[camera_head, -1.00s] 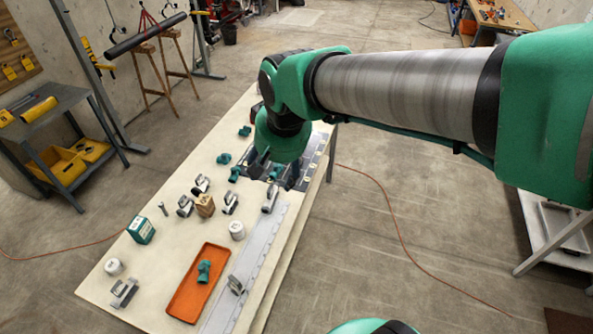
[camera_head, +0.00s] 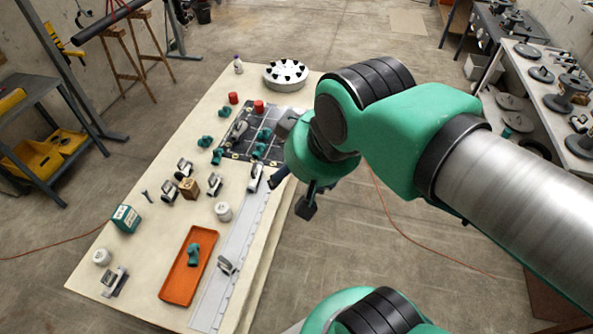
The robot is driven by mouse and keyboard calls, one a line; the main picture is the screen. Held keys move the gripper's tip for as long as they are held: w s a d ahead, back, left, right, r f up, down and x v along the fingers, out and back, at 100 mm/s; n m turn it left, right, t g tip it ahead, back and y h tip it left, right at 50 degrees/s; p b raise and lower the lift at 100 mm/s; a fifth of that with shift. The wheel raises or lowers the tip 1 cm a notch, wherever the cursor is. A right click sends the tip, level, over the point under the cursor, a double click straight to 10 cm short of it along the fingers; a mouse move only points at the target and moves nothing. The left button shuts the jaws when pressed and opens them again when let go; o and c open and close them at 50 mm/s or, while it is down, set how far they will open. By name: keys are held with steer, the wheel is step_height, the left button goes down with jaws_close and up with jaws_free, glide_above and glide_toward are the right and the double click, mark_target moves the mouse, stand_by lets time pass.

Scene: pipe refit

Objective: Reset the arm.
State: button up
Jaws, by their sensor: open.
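My gripper (camera_head: 292,195) hangs at the right edge of the workbench (camera_head: 140,195), over the edge and the floor beyond it. Its two dark fingers are spread apart and I see nothing between them. My green and grey arm reaches in from the right and bends down at the wrist. The arm covers part of the bench's far right side.
An orange tray (camera_head: 176,284) holds a green pipe fitting (camera_head: 193,254). A dark grid board (camera_head: 240,142) carries several fittings. A white round holder (camera_head: 285,75), red caps (camera_head: 259,106), a green box (camera_head: 125,219) and clamps stand around. The floor right of the bench is clear.

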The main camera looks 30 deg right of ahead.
step_height(320, 180, down, 7)
steer(key=b, duration=0.6)
steer(key=shift+r+b, duration=0.2)
steer(key=shift+b, duration=0.15)
